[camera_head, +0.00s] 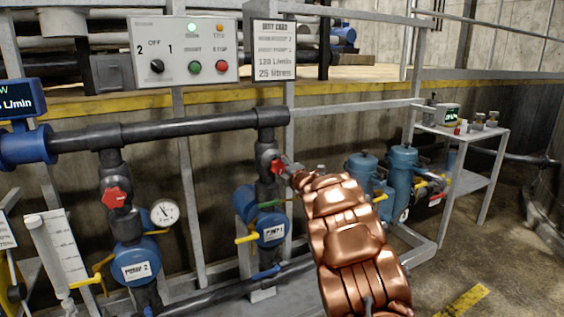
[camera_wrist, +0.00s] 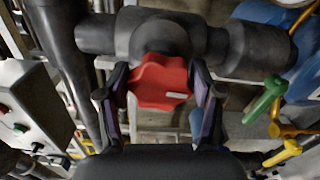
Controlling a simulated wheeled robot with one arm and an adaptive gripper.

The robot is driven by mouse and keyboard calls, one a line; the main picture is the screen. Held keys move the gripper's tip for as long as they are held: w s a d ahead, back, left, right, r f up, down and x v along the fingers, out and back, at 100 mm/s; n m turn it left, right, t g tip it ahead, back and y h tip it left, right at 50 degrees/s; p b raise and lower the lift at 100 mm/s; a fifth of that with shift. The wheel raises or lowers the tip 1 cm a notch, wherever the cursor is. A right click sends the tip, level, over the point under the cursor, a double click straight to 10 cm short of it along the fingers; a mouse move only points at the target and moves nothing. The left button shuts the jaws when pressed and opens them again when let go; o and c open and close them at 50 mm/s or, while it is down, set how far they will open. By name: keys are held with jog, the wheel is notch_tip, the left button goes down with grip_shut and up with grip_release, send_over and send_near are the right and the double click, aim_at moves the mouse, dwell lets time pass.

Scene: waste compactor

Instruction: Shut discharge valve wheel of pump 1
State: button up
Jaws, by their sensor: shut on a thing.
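The red discharge valve wheel of pump 1 (camera_head: 276,167) sits on the dark vertical pipe above the blue pump marked PUMP 1 (camera_head: 271,233). In the wrist view the red wheel (camera_wrist: 160,82) is in the middle, between the two dark fingers. My gripper (camera_wrist: 161,92) is shut on the wheel, one finger at each side of its lobed rim. In the head view my copper-coloured arm reaches in from the lower right, and my gripper (camera_head: 285,168) is small at the wheel. How far the wheel is turned cannot be told.
Pump 2 (camera_head: 137,270) has its own red wheel (camera_head: 117,197) and a gauge (camera_head: 164,213) at left. A green lever (camera_wrist: 264,99) and yellow handles (camera_wrist: 283,152) are close to the gripper. A control panel (camera_head: 186,51) is above. Open floor lies at right.

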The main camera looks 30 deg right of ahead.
jog(key=m+p, duration=0.3)
jog(key=m, duration=0.1)
jog(key=shift+m, duration=0.3)
jog(key=m+p, duration=0.4)
jog(key=m, duration=0.1)
jog(key=shift+f+p, duration=0.1)
jog(key=shift+p, duration=0.3)
jog(key=m+p, duration=0.3)
jog(key=m, duration=0.1)
jog(key=shift+a+f, duration=0.15)
jog(key=m+p, duration=0.3)
jog(key=m, duration=0.2)
jog(key=shift+a+f+m+p, duration=0.1)
jog(key=shift+a+m+p, duration=0.05)
jog(key=shift+m+p, duration=0.2)
jog(key=m+p, duration=0.2)
jog(key=m, duration=0.2)
jog(key=shift+a, duration=0.15)
jog(key=m+p, duration=0.1)
jog(key=m, duration=0.3)
jog(key=shift+a+p, duration=0.1)
jog(key=shift+p, duration=0.3)
jog(key=m+p, duration=0.1)
jog(key=m, duration=0.2)
jog(key=shift+a+m, duration=0.1)
jog(key=shift+m, duration=0.15)
jog(key=shift+m+p, duration=0.35)
jog(key=shift+m, duration=1.55)
